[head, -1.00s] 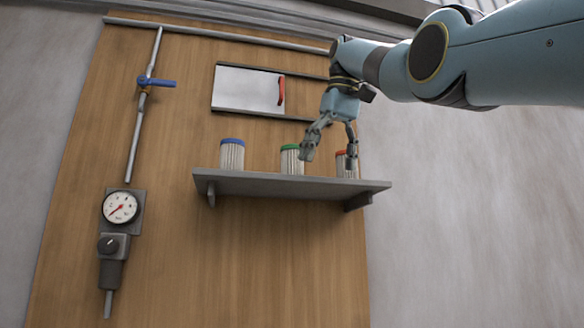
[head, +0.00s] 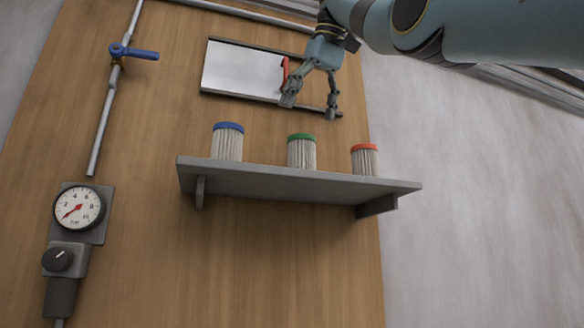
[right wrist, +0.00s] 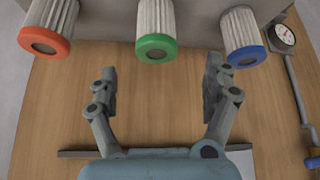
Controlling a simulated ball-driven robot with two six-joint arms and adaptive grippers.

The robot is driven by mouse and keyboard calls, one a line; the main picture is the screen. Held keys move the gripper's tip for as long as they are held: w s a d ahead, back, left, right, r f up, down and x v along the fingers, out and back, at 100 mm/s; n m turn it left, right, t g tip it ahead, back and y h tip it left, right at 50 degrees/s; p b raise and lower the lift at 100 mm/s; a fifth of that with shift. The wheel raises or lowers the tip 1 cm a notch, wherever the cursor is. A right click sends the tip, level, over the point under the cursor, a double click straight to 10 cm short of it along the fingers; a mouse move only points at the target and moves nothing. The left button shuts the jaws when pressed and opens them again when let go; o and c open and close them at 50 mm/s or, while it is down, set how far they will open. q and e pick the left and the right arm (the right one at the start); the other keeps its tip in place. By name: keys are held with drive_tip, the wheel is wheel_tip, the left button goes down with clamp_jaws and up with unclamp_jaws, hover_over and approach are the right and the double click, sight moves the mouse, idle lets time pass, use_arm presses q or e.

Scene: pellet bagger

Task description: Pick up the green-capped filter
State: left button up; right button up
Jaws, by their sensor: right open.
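The green-capped filter (head: 302,151) stands upright in the middle of the grey shelf (head: 290,183), with a white pleated body. It also shows in the right wrist view (right wrist: 155,30), at the top middle, ahead of and between the fingers. My right gripper (head: 311,111) is open and empty, above the green-capped filter and apart from it in the head view. Its two spread fingers also show in the right wrist view (right wrist: 160,92). My left gripper is in neither view.
A blue-capped filter (head: 227,142) and a red-capped filter (head: 364,159) stand on either side on the shelf. Behind my gripper is a sliding panel (head: 240,70) with a red handle (head: 284,72). A blue-handled valve (head: 135,53) and a gauge (head: 80,207) are at the left.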

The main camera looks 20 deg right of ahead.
sight(302, 149)
drive_tip(key=x, duration=0.4)
drive_tip(key=shift+s+d+f, duration=0.1)
drive_tip(key=shift+s+f, duration=0.05)
drive_tip(key=shift+f, duration=0.1)
drive_tip(key=x, duration=0.5)
drive_tip(key=shift+d+f, duration=0.1)
drive_tip(key=shift+d, duration=0.05)
drive_tip(key=shift+c, duration=0.3)
drive_tip(key=c, duration=1.2)
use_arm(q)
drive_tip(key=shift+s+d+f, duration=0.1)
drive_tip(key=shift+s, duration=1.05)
use_arm(e)
drive_tip(key=shift+c, duration=0.2)
